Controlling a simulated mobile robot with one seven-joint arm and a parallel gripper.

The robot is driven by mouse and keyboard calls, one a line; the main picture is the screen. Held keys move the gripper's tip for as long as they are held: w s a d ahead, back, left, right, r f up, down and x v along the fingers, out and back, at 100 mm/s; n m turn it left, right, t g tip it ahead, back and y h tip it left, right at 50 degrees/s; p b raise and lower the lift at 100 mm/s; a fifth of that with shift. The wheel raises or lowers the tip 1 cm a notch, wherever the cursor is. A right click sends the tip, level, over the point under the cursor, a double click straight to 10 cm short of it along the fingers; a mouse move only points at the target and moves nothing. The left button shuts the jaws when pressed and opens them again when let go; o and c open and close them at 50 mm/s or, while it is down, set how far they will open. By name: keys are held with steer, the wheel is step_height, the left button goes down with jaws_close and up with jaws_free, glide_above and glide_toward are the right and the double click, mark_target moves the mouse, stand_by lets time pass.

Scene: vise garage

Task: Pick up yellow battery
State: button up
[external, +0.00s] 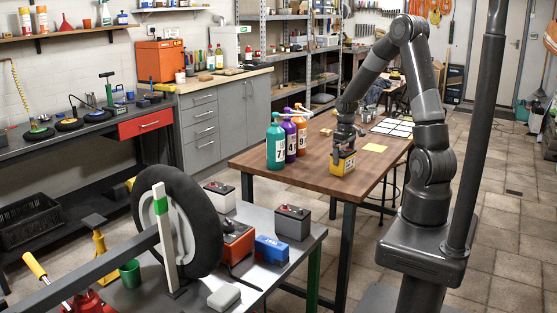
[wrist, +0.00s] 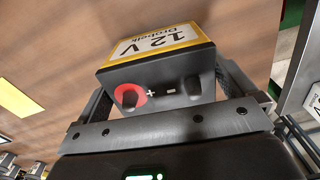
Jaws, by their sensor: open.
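The yellow battery (external: 343,163) stands upright on the wooden table (external: 300,163), near its front edge. It has a yellow label and a dark top. My gripper (external: 344,149) is directly over it, pointing down. In the wrist view the battery (wrist: 160,62) shows its black top, a red-ringed plus terminal, a minus terminal and a "12 V" label. My open gripper (wrist: 172,95) has one finger on each side of the battery's top. I cannot tell whether either finger touches it.
Teal (external: 276,146), purple (external: 289,139) and orange (external: 302,132) bottles stand left of the battery. A yellow sheet (external: 375,147) lies to its right. Another bench with a wheel (external: 178,215), a grey battery (external: 293,222) and a blue box (external: 271,249) is in front.

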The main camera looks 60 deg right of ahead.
step_height(320, 180, down, 2)
steer(key=shift+w+r, duration=0.1)
steer(key=c, duration=1.4)
